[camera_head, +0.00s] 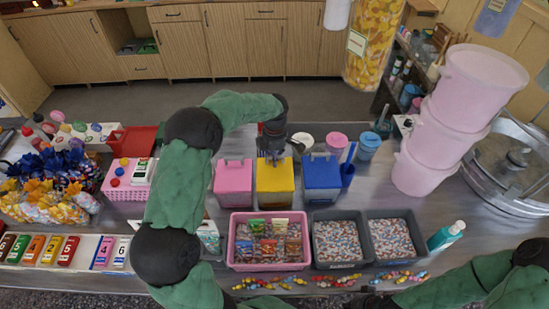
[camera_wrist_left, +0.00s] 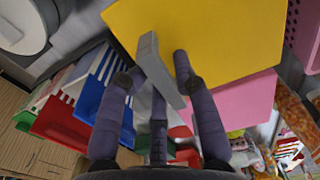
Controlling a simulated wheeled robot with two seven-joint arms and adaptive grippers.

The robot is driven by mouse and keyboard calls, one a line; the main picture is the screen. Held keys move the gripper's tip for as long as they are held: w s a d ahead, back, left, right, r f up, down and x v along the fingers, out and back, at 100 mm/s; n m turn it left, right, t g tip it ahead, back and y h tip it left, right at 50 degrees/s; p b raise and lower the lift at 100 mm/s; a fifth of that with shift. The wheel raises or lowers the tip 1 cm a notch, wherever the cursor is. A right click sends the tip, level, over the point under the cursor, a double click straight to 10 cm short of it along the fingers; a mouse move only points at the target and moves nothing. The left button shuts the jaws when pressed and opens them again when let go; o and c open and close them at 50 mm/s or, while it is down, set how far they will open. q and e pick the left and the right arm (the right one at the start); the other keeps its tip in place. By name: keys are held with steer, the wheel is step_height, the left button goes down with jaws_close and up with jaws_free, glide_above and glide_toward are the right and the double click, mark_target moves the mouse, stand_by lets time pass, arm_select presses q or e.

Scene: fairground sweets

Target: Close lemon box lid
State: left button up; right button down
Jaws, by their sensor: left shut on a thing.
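The lemon box (camera_head: 275,198) stands on the metal counter between a pink-lidded box and a blue-lidded box. Its yellow lid (camera_head: 276,176) lies over the box top and fills the upper part of the left wrist view (camera_wrist_left: 215,35). I cannot tell whether the lid sits fully down. My left gripper (camera_head: 272,157) is above the far part of the lid. In the left wrist view its fingers (camera_wrist_left: 155,68) are on both sides of the lid's grey handle (camera_wrist_left: 150,50), shut on it. My right gripper (camera_head: 368,298) shows only as a dark part at the bottom edge.
The pink-lidded box (camera_head: 233,177) and blue-lidded box (camera_head: 321,172) stand close on either side. A pink tray (camera_head: 239,266) of packets and two grey sweet trays (camera_head: 317,262) (camera_head: 418,259) lie in front. Pink tubs (camera_head: 425,170) are stacked at the right.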

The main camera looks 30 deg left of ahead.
arm_select(q)
steer(key=shift+s+d+f, duration=0.2)
steer(key=shift+s+f, duration=0.1)
steer(key=shift+f, duration=0.1)
steer(key=shift+c, duration=0.2)
steer(key=shift+f, duration=0.1)
steer(key=shift+s+f+b, duration=0.2)
steer(key=shift+f+b, duration=0.1)
steer(key=o, duration=0.5)
steer(key=r+p, duration=0.2)
steer(key=r, duration=0.2)
steer(key=r+p, duration=0.3)
steer(key=r, duration=0.2)
steer(key=w+r+p, duration=0.1)
steer(key=r+p, duration=0.2)
steer(key=r, duration=0.1)
steer(key=shift+a+r, duration=0.15)
steer(key=shift+r, duration=0.15)
